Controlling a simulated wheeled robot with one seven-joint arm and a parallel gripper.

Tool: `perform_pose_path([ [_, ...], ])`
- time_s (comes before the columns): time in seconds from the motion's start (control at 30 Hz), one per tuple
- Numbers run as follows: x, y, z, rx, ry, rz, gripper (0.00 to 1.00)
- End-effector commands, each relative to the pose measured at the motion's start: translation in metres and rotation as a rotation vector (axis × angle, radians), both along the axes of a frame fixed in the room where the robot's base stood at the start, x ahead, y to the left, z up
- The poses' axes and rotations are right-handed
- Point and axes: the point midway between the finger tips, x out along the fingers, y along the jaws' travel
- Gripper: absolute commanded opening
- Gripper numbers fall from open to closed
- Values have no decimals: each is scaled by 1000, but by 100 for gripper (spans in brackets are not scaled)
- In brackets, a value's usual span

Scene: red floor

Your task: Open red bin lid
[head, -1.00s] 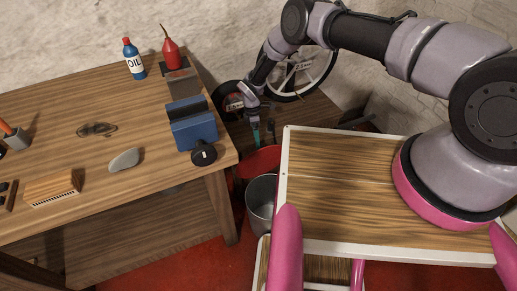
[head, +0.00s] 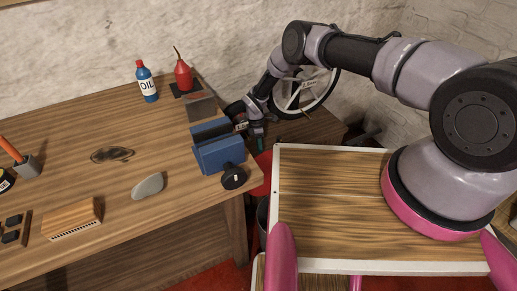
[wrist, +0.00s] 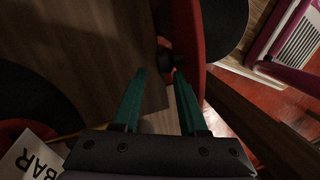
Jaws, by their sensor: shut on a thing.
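The red bin (head: 264,172) stands low beyond the desk's right end, mostly hidden by the desk and my wooden-topped base in the head view. In the wrist view its red lid (wrist: 190,35) shows as a curved band just past my fingertips. My gripper (wrist: 160,73) has its teal fingers reaching to a small dark knob (wrist: 167,56) by the lid, and it is shut on this, though the contact is dim. In the head view my gripper (head: 259,142) is beside the blue vise, above the red bin. How far the lid is raised cannot be told.
The wooden desk (head: 85,150) carries a blue vise (head: 220,155) close to my gripper, an oil bottle (head: 147,82) and a red oil can (head: 183,75). A spoked wheel (head: 306,95) leans behind my arm. A metal bucket (head: 262,218) is mostly hidden beside the desk.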

Motion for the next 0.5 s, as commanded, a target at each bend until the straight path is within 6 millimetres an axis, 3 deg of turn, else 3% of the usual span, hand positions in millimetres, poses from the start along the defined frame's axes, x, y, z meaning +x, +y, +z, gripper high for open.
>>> perform_pose_path([
  [0.03,-21,-30,-32,-38,26,15,0],
  [0.07,-21,-30,-32,-38,26,15,0],
  [0.1,-21,-29,-32,-38,26,15,57],
  [0.13,-21,-29,-32,-37,26,16,69],
  [0.5,-21,-29,-31,-37,26,18,69],
])
